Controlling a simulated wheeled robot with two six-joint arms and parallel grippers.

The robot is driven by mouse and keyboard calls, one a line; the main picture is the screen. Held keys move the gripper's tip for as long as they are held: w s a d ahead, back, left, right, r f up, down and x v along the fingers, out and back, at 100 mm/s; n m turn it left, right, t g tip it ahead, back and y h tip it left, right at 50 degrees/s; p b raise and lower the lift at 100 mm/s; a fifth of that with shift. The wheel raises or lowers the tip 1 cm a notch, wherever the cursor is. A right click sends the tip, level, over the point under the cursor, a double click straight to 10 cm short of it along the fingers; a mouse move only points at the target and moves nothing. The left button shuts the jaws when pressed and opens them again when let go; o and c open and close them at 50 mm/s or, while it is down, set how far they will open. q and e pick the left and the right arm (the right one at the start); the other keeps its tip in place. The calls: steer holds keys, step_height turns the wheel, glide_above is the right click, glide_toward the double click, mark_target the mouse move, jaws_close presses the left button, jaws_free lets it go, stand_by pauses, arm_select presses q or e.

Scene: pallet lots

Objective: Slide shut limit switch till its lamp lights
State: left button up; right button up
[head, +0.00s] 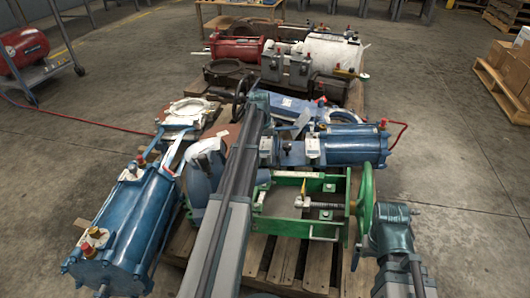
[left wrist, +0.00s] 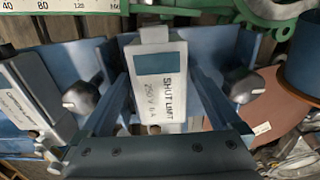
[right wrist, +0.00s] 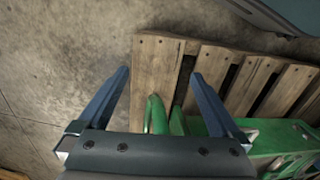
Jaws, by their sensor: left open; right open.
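In the left wrist view, a white switch box marked SHUT LIMIT (left wrist: 160,95) has a dark teal panel on its face. No glow shows on it. My left gripper (left wrist: 158,75) is open, with one finger on each side of the box; I cannot tell whether either touches it. A second white box with a partly readable label (left wrist: 25,105) stands to the left on the same blue body (left wrist: 75,65). In the head view my left arm hides its gripper. My right gripper (right wrist: 161,73) is open and empty, above the green handwheel (right wrist: 157,115) and a wooden pallet (right wrist: 155,60).
Metal knobs (left wrist: 80,97) flank the switch box, and a printed scale (left wrist: 50,5) lies beyond. The green frame with its handwheel (head: 365,215) stands on the pallet at right. A blue cylinder (head: 130,230) is at left. Bare floor (head: 450,210) is open on the right.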

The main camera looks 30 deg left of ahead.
arm_select(q)
jaws_close()
steer(key=shift+w+d, duration=0.15)
steer(key=shift+d, duration=0.25)
jaws_free()
steer(key=shift+a, duration=0.1)
stand_by(0.4)
